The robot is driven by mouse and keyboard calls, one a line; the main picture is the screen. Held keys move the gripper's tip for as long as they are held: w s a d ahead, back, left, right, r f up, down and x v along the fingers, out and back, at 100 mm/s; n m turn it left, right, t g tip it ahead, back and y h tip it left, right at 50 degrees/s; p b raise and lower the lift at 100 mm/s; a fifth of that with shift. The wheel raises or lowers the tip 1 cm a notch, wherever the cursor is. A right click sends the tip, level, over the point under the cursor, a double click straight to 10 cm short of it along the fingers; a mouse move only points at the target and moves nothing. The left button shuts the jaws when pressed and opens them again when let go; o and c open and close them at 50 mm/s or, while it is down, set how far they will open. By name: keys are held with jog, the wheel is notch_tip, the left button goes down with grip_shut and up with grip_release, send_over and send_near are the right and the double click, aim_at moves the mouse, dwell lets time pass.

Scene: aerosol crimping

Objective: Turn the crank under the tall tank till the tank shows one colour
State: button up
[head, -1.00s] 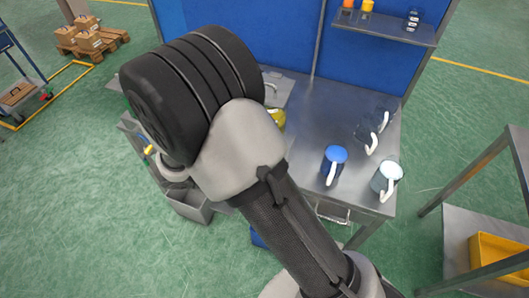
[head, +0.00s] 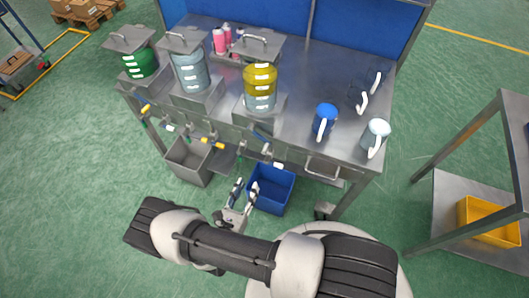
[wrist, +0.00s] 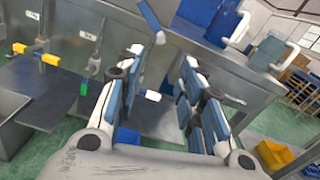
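In the head view, a tank (head: 260,77) on the table's front right shows yellow above a pale, clear-looking lower part. A pale tank (head: 189,72) and a green tank (head: 140,62) stand left of it; I cannot tell for certain which is tallest. My gripper (head: 246,186) is open and empty, below and in front of these fittings. It also shows in the wrist view (wrist: 160,80).
A blue bin (head: 286,188) and a grey bin (head: 187,160) stand below the table's front. Other handles (head: 212,143) stick out along that edge. A blue mug (head: 325,117) and a pale mug (head: 375,134) stand right on the table. A rack (head: 500,180) stands at the right.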

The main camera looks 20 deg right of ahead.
aim_at(263, 153)
jog(key=b+x, duration=0.1)
jog(key=x, duration=1.5)
jog(key=shift+w+d+b, duration=0.2)
jog(key=shift+w+b, duration=0.05)
jog(key=shift+b, duration=0.15)
jog(key=shift+c, duration=0.5)
grip_shut()
